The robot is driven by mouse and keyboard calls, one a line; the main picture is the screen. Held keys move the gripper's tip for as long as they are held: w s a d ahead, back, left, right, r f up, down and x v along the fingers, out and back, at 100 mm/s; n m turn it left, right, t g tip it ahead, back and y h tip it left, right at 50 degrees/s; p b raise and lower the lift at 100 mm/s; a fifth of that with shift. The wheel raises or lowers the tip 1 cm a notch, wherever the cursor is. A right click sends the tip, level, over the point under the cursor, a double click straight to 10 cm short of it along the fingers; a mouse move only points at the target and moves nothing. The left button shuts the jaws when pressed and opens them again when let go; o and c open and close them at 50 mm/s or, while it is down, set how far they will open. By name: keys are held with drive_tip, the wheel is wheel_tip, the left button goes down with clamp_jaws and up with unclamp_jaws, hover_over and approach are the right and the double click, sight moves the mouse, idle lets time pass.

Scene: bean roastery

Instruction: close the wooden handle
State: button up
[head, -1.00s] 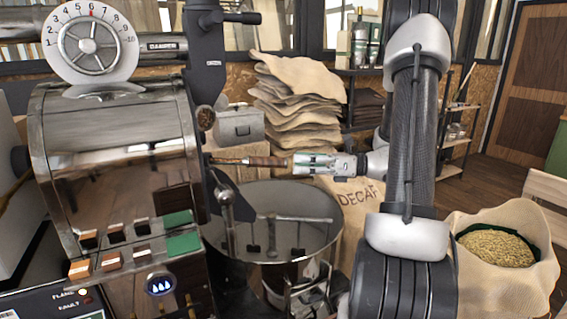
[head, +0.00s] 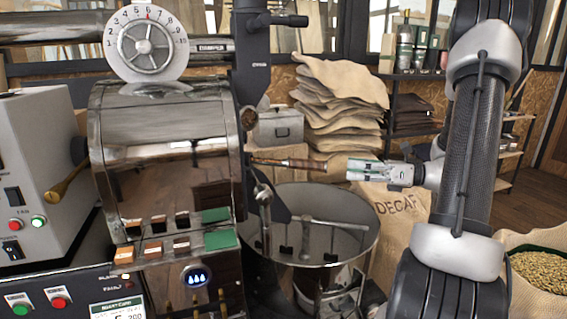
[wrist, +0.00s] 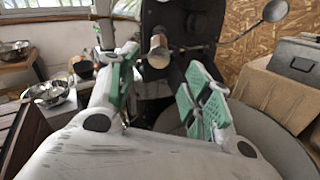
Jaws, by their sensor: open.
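The wooden handle (head: 307,165) is a brown grip on a thin rod that sticks out to the right from the roaster's front in the head view. My gripper (head: 349,170) is to the right of the handle's free end, pointing left at it, with a small gap in the picture. My gripper is open and seems empty. In the wrist view its green-padded fingers (wrist: 160,88) stand apart. A round brownish, metallic end (wrist: 157,50) shows between and beyond them. I cannot tell for sure whether it is the handle seen end-on.
The roaster drum (head: 165,165) is to the left. The round cooling tray (head: 350,222) is below the handle and gripper. A grey metal box (head: 278,127) and stacked sacks (head: 335,100) stand behind. A DECAF sack (head: 400,208) stands below my gripper.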

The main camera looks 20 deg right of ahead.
drive_tip(key=shift+d, duration=0.15)
drive_tip(key=c, duration=0.3)
drive_tip(key=shift+m+t+h, duration=0.4)
drive_tip(key=shift+t, duration=0.2)
drive_tip(key=d, duration=0.1)
drive_tip(key=s+d+f, duration=0.1)
drive_tip(key=d, duration=0.1)
drive_tip(key=s+d, duration=0.1)
drive_tip(key=d, duration=0.1)
drive_tip(key=shift+s+d+f, duration=0.1)
drive_tip(key=shift+d+f, duration=0.15)
drive_tip(key=c, duration=0.6)
drive_tip(key=shift+s+d+f+n+g+y, duration=0.2)
drive_tip(key=shift+s+d+n+g+y, duration=0.15)
drive_tip(key=shift+s+d+n, duration=0.75)
clamp_jaws()
drive_tip(key=w+a+n, duration=0.1)
drive_tip(key=w+a, duration=0.5)
drive_tip(key=a, duration=0.6)
drive_tip(key=shift+w+a+r+n, duration=0.2)
drive_tip(key=shift+w+n, duration=0.1)
drive_tip(key=shift+w, duration=0.1)
drive_tip(key=shift+g, duration=0.25)
